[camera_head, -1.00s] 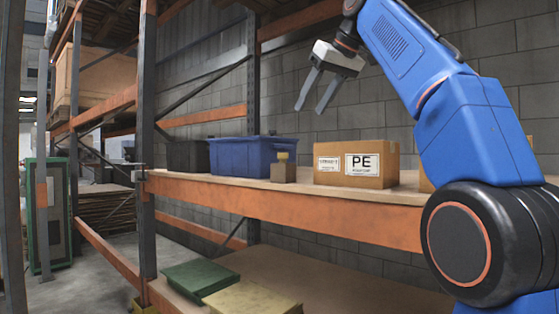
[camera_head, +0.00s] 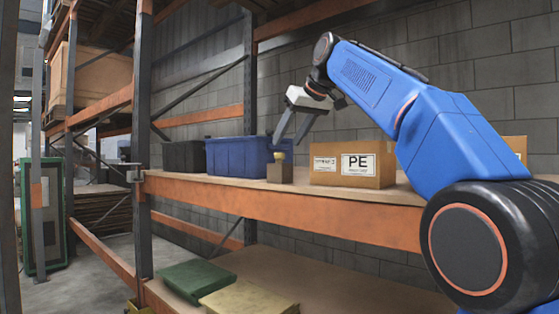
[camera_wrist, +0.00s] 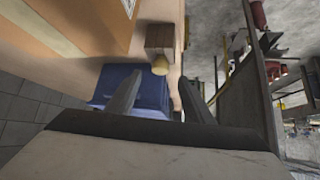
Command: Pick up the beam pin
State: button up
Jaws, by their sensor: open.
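A small yellow piece (camera_head: 280,157) sits on top of a brown wood-like block (camera_head: 280,173) on the shelf; it may be the beam pin, but it is too small to be sure. In the wrist view the yellow piece (camera_wrist: 160,66) shows at the end of the block (camera_wrist: 160,38), just beyond and between the finger tips. My gripper (camera_head: 288,140) is open and empty, pointing down just above the yellow piece. The gripper (camera_wrist: 160,82) also shows in the wrist view, apart from the piece.
A blue bin (camera_head: 232,157) stands close to the left of the block, with a dark bin (camera_head: 184,157) beyond. A cardboard box marked PE (camera_head: 352,165) stands to the right. The shelf's orange front beam (camera_head: 290,213) runs below. A wall (camera_head: 440,50) is behind.

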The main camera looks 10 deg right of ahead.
jog(key=shift+x, duration=2.55)
jog(key=c, duration=1.1)
